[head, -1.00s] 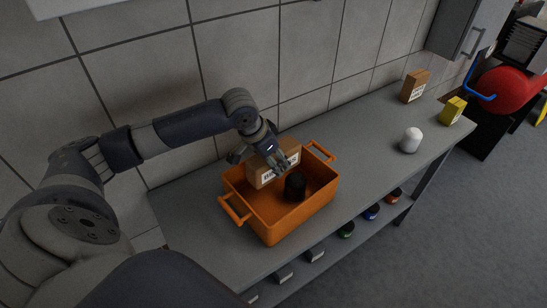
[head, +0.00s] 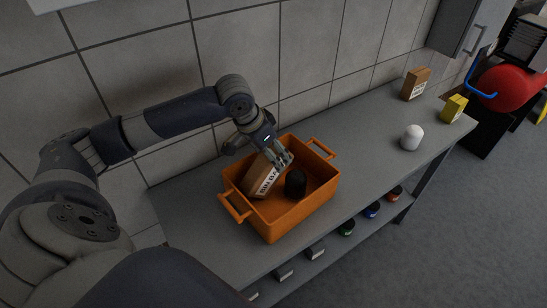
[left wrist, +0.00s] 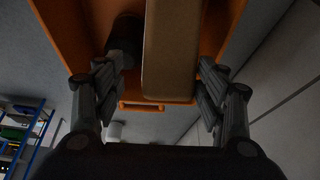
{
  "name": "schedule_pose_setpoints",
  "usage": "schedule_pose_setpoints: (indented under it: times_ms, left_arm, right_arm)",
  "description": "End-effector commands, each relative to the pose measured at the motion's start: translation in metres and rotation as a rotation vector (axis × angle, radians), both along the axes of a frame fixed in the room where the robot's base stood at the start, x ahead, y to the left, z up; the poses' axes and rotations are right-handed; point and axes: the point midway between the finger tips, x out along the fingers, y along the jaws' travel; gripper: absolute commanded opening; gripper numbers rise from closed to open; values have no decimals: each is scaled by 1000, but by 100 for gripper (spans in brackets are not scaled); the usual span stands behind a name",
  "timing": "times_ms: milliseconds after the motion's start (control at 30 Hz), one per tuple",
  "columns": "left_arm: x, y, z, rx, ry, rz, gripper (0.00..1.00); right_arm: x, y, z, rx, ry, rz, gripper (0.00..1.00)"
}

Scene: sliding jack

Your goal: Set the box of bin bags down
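The box of bin bags (head: 263,181), brown cardboard with a white lettered label, is inside the orange crate (head: 310,216) and tilted, near its back left side. In the left wrist view the box (left wrist: 172,60) lies between the fingers of my left gripper (left wrist: 157,88). These fingers are spread wider than the box, with a clear gap on the left side. In the head view my left gripper (head: 284,158) is just above the box's upper right end and partly hides it. The box's underside is hidden. My right gripper is not in view.
A black object (head: 295,184) stands in the crate beside the box. A white rounded object (head: 411,138), another brown box (head: 415,85) and a yellow box (head: 454,108) stand on the grey bench (head: 365,140) to the right. The tiled wall is close behind.

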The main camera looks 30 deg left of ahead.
Motion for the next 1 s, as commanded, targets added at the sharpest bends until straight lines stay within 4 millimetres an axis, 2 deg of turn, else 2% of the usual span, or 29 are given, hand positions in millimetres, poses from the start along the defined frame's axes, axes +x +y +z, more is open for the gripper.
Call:
schedule_pose_setpoints:
  times_ms: [200,400,600,1000]
  left_arm:
    - [-17,6,45,2,-4,0,66]
    - [-29,9,75,1,-1,1,66]
    - [-34,10,86,1,2,0,66]
    - [-34,10,86,0,2,1,66]
  right_arm:
    - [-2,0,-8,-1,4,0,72]
    - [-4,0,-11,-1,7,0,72]
    - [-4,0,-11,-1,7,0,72]
    - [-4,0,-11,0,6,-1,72]
